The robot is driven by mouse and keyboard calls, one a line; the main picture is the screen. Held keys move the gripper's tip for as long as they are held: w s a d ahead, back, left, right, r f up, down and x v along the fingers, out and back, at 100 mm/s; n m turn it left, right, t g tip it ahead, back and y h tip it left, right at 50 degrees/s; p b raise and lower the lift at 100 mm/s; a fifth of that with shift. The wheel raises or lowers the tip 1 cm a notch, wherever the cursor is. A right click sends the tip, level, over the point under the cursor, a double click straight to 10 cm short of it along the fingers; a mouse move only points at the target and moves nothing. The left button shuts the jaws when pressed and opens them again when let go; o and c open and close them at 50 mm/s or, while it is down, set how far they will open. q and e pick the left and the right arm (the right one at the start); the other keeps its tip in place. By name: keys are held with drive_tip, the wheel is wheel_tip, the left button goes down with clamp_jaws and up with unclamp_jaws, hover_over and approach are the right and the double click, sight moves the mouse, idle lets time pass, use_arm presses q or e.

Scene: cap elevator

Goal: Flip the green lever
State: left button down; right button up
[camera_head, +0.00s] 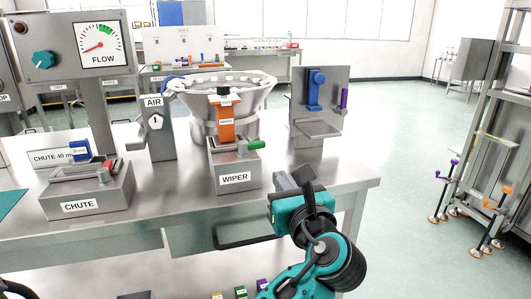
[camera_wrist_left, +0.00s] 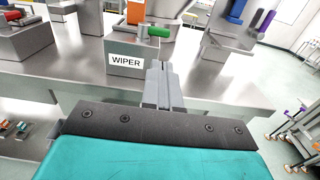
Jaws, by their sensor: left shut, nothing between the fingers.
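The green lever (camera_head: 252,145) sticks out to the right from the top of the grey box labelled WIPER (camera_head: 236,180), near the table's front right. In the left wrist view the green lever (camera_wrist_left: 158,32) lies roughly level above the WIPER label. My left gripper (camera_head: 293,180) is shut and empty. It is in front of and to the right of the WIPER box, apart from the lever. In the left wrist view its fingers (camera_wrist_left: 162,82) point toward the box, below the lever. My right gripper is not in view.
A CHUTE box (camera_head: 88,190) with a red lever stands at left. An orange block (camera_head: 226,122) and a metal bowl (camera_head: 222,92) are behind the WIPER box. A plate with blue and purple parts (camera_head: 320,102) stands at right. Bare table (camera_head: 335,178) lies right of the WIPER box.

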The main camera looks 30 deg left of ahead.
sight(258, 146)
use_arm(q)
drive_tip(key=b+x, duration=0.2)
drive_tip(key=x, duration=1)
drive_tip(key=shift+w+a+f, duration=0.1)
drive_tip(key=shift+w+a, duration=0.1)
drive_tip(key=shift+w, duration=0.1)
drive_tip(key=shift+w+a, duration=0.4)
drive_tip(key=shift+a, duration=0.1)
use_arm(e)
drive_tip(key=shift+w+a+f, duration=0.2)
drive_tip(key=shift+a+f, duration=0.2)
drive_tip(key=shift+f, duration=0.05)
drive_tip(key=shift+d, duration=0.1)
